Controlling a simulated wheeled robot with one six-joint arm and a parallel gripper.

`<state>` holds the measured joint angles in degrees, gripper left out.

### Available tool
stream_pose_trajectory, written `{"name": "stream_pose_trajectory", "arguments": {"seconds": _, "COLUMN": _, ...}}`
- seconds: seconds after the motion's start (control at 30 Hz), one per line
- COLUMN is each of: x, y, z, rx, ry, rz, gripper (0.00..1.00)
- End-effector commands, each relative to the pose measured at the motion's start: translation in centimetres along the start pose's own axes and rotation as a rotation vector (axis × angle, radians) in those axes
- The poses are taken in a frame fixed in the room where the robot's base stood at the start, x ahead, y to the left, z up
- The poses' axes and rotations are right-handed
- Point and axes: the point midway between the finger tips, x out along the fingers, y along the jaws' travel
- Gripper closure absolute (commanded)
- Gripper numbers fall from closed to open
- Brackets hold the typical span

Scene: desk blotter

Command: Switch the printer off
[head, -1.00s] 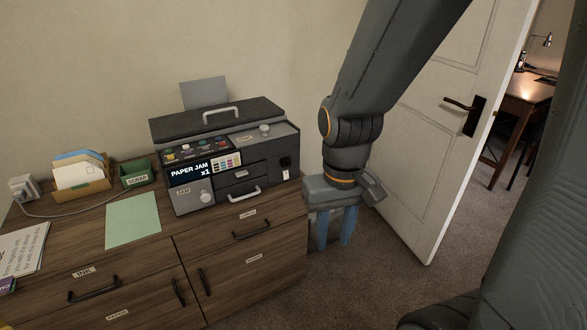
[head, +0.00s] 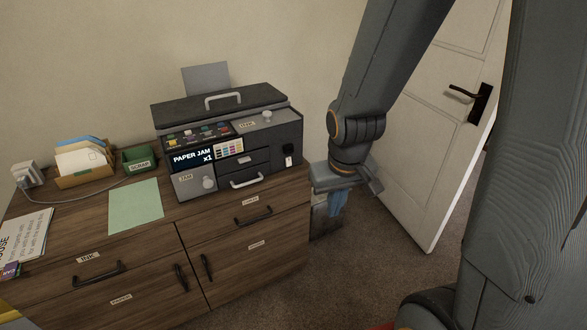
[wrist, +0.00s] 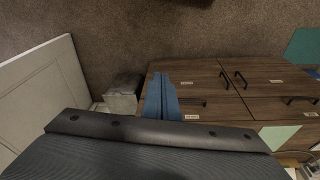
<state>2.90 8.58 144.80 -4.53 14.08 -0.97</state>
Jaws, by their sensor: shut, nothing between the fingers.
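The dark grey printer (head: 217,165) stands on the wooden cabinet. Its screen (head: 192,160) reads "PAPER JAM x1". A black switch with a white tag (head: 288,154) is on the right end of its front; the switch's position is too small to tell. My gripper (head: 336,208) hangs to the right of the cabinet, lower than the printer and apart from it. In the wrist view my blue fingers (wrist: 161,100) are together and empty, in front of the cabinet drawers (wrist: 210,88).
A green scrap box (head: 140,160), a letter holder (head: 85,170) and a green sheet (head: 134,206) are on the cabinet (head: 150,250). A grey box-like object (head: 322,216) stands on the floor beside the cabinet, behind my fingers. A white door (head: 430,130) stands to the right.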

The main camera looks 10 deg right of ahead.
Motion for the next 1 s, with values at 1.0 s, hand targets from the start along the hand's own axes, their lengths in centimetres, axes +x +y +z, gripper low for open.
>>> {"name": "stream_pose_trajectory", "arguments": {"seconds": 1.0, "x": 14.0, "y": 2.8, "z": -16.7, "rx": -0.154, "ry": 1.050, "rz": -0.165, "gripper": 1.00}}
